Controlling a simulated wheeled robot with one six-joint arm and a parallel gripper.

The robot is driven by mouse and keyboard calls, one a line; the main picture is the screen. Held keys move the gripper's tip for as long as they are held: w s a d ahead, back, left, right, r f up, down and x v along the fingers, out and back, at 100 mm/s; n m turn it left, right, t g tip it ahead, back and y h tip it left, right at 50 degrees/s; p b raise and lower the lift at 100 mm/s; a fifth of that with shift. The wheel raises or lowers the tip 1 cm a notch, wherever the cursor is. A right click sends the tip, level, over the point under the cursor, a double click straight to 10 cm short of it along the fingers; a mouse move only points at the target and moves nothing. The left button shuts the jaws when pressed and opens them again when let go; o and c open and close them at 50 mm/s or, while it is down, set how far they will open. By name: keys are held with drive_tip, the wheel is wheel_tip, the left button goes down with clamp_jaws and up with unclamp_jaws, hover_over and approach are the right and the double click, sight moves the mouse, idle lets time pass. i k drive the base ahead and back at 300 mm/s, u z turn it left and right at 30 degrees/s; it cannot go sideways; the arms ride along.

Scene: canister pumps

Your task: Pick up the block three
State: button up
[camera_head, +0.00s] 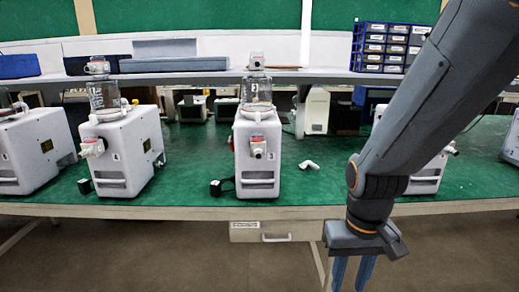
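A small black block (215,187) lies on the green bench top, left of the base of the middle white pump (257,160). Another small black block (84,186) lies in front of the pump (122,155) to its left. I cannot read a number on either block, so I cannot tell which is block three. My gripper (353,280) points down in front of the bench edge, right of the drawer. Its two blue fingers stand apart with a gap between them and nothing visible in it. The fingertips are cut off by the bottom of the frame.
More white pumps stand at the far left (35,155) and behind my arm. A white fitting (309,165) lies on the green top. A drawer (262,231) hangs under the front edge. A shelf at the back holds blue bins (385,48). Green top between pumps is mostly clear.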

sight(257, 141)
drive_tip(key=z, duration=2.65)
drive_tip(key=k, duration=1.55)
drive_tip(key=u, duration=2.05)
drive_tip(key=i, duration=0.5)
